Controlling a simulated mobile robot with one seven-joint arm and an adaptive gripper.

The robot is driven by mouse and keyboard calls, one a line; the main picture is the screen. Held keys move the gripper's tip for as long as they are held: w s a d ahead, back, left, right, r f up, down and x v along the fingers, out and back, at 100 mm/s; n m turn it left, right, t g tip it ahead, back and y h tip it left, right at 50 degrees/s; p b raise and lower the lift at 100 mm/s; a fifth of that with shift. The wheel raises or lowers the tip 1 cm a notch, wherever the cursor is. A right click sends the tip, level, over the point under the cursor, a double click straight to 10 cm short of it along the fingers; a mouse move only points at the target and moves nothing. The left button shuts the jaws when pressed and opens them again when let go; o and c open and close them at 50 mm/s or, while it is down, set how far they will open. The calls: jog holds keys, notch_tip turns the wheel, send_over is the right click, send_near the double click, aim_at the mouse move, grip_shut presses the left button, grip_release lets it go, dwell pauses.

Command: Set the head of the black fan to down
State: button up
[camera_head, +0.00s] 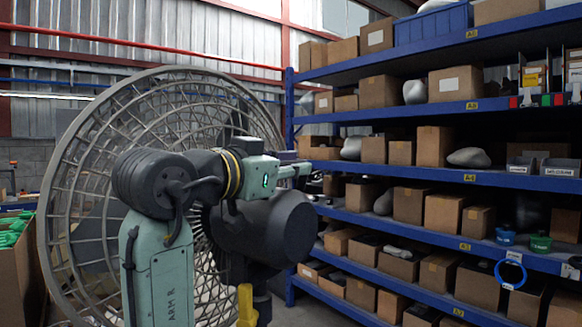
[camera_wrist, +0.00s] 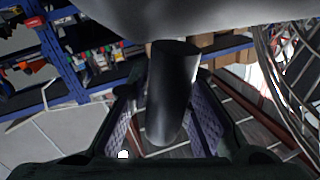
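The black fan shows from behind in the head view. Its large round grille (camera_head: 75,165) fills the left. Its dark motor housing (camera_head: 270,230) sits lower right of the grille's middle, partly behind my arm. My gripper (camera_head: 302,172) is above the housing's right end. In the wrist view the grey underside or side of the housing (camera_wrist: 230,14) crosses the top, and a dark cylindrical handle (camera_wrist: 170,95) sticks out from it. My gripper's two padded fingers (camera_wrist: 163,128) stand on either side of the handle. A gap shows on the left; contact on the right is unclear.
A blue shelf rack (camera_head: 420,170) with several boxes stands right of the fan. A yellow part (camera_head: 246,305) shows below the housing. A cardboard box with green items (camera_head: 18,260) is at the left edge. Pale floor (camera_wrist: 40,130) shows in the wrist view.

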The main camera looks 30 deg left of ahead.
grip_shut()
dwell(0.4)
jog(key=shift+a+r, duration=0.2)
jog(key=shift+a, duration=0.15)
jog(key=a+n, duration=0.2)
jog(key=a+r+n, duration=0.1)
jog(key=a+n, duration=0.1)
jog(key=a, duration=0.1)
jog(key=shift+w+r, duration=0.15)
jog(key=shift+w, duration=0.05)
jog(key=shift+o, duration=2.4)
grip_release()
